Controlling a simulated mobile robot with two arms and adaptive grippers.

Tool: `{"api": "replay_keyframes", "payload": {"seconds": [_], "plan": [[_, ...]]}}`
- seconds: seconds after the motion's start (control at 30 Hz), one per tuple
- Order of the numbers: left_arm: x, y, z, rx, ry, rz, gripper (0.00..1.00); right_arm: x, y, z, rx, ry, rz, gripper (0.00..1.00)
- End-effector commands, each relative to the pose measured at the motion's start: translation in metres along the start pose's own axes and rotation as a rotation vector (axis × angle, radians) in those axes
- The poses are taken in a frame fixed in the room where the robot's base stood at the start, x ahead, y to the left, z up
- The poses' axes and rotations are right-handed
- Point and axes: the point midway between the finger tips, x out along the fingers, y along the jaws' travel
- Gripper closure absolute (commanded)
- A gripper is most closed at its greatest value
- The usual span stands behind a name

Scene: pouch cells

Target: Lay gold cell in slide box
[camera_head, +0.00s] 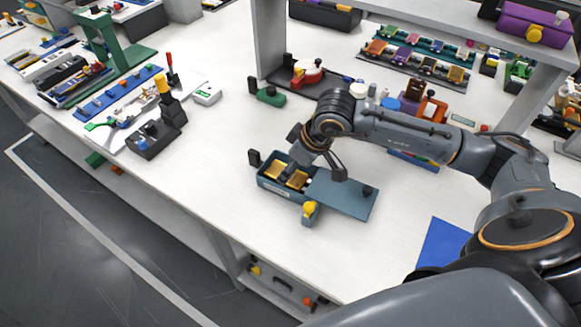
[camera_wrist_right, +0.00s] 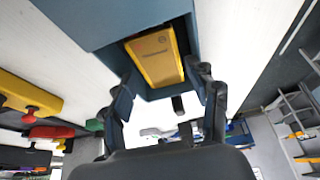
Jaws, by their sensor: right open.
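The slide box (camera_head: 270,186) is a blue-grey open box on the white table, with its flat lid (camera_head: 345,195) drawn out to the right. A gold cell (camera_wrist_right: 155,57) lies inside the box in the right wrist view. In the head view gold (camera_head: 297,180) shows in the box on both sides of a dark finger, so part is hidden. My right gripper (camera_head: 315,172) is over the box, fingers pointing down. In the right wrist view its fingers (camera_wrist_right: 165,85) are apart, on either side of the cell's near end, with nothing visibly gripped. My left gripper is out of view.
A yellow knob (camera_head: 309,208) sits at the box's front. A green block (camera_head: 270,96) and a red-and-white device (camera_head: 306,73) stand behind. A blue mat (camera_head: 440,243) lies to the right. A dark stand (camera_head: 157,137) stands left.

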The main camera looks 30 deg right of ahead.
Motion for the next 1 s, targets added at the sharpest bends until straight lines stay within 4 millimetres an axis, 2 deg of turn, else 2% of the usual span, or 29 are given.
{"api": "replay_keyframes", "payload": {"seconds": [0.3, 0.5, 0.67, 1.0], "plan": [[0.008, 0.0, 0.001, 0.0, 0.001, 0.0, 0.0, -0.069, 0.001, 0.0, -0.002, 0.004, 0.006, 0.4], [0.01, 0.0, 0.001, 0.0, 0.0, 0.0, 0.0, -0.099, 0.001, 0.0, -0.001, 0.0, 0.004, 0.4], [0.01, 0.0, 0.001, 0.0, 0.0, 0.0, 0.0, -0.109, 0.0, 0.001, -0.001, 0.0, 0.002, 0.4], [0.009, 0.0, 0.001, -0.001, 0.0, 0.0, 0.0, -0.112, 0.0, 0.0, -0.001, -0.001, 0.001, 0.4]]}}
